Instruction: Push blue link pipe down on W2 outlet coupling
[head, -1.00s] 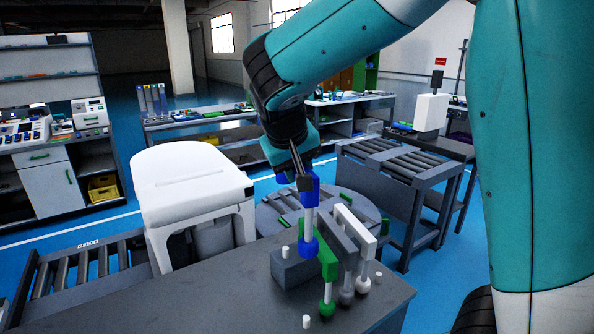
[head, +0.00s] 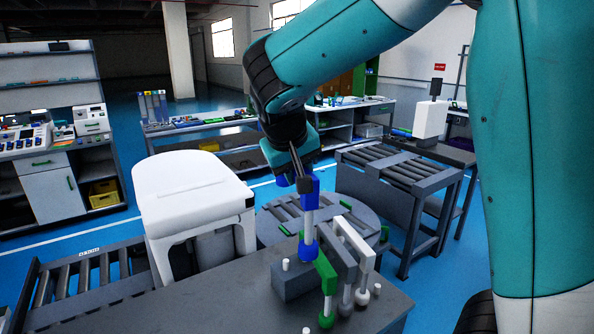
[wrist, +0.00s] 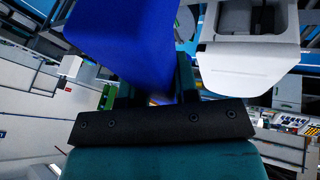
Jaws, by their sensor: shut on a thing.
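My gripper (head: 304,182) is shut on the blue link pipe at its blue upper block (head: 310,184). The pipe hangs almost upright, with a white tube (head: 309,220) and a blue lower collar (head: 308,249). The collar shows at the back edge of the dark grey block (head: 290,286) on the bench; I cannot tell whether it touches anything. In the wrist view the blue block (wrist: 135,40) fills the space at the jaws. A short white stub (head: 286,264) stands on the grey block, left of the collar. I cannot tell which coupling is W2's outlet.
Green (head: 326,275), grey (head: 341,245) and white (head: 355,241) link pipes stand close to the right of the blue one. The bench's left part (head: 190,300) is clear.

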